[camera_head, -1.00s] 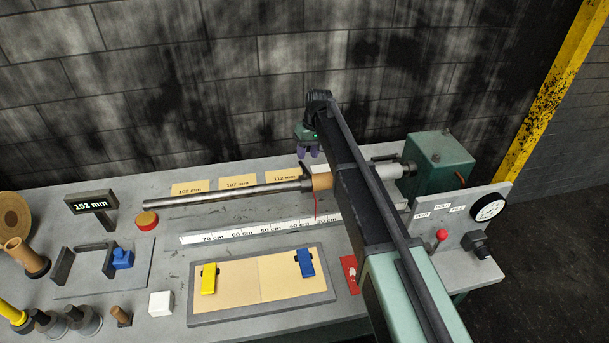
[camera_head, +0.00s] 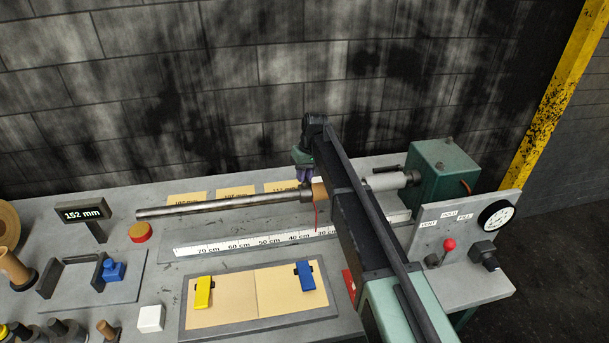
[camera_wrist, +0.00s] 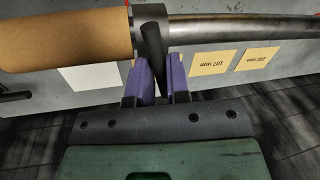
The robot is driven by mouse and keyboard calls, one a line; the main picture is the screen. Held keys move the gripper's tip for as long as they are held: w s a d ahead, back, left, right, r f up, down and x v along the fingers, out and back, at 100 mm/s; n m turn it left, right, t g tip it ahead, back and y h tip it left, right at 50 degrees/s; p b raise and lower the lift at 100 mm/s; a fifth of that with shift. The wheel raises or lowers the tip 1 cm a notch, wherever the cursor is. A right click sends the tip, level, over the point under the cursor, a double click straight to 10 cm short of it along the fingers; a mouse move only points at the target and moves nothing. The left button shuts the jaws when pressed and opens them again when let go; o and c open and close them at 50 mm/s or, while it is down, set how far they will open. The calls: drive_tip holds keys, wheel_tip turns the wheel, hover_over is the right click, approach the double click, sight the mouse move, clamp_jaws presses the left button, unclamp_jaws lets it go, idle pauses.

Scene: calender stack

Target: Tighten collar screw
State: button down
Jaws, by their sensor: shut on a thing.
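A long steel shaft (camera_head: 225,204) lies level above the bench, with a brown core (camera_head: 319,193) at its right part. In the wrist view a dark collar (camera_wrist: 151,14) sits around the shaft (camera_wrist: 240,29), against the end of the brown core (camera_wrist: 65,38). A dark screw handle (camera_wrist: 153,52) sticks out from the collar towards my gripper. My gripper (camera_wrist: 162,78) has purple fingers either side of this handle and is shut on it. In the head view my gripper (camera_head: 304,172) is just behind the shaft at the collar, partly hidden by my arm.
A green housing (camera_head: 444,175) and a panel with a gauge (camera_head: 496,215) and red-knobbed lever (camera_head: 449,245) stand right. A ruler (camera_head: 250,241) and a board with yellow (camera_head: 203,292) and blue (camera_head: 305,276) clips lie in front. A 152 mm display (camera_head: 84,213) stands left.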

drive_tip(key=m, duration=0.4)
drive_tip(key=shift+d+t, duration=0.15)
drive_tip(key=shift+t, duration=0.25)
drive_tip(key=shift+m+t, duration=0.3)
drive_tip(key=shift+m, duration=1.4)
drive_tip(key=c, duration=1.2)
unclamp_jaws()
drive_tip(key=shift+o, duration=0.2)
drive_tip(key=shift+d, duration=0.1)
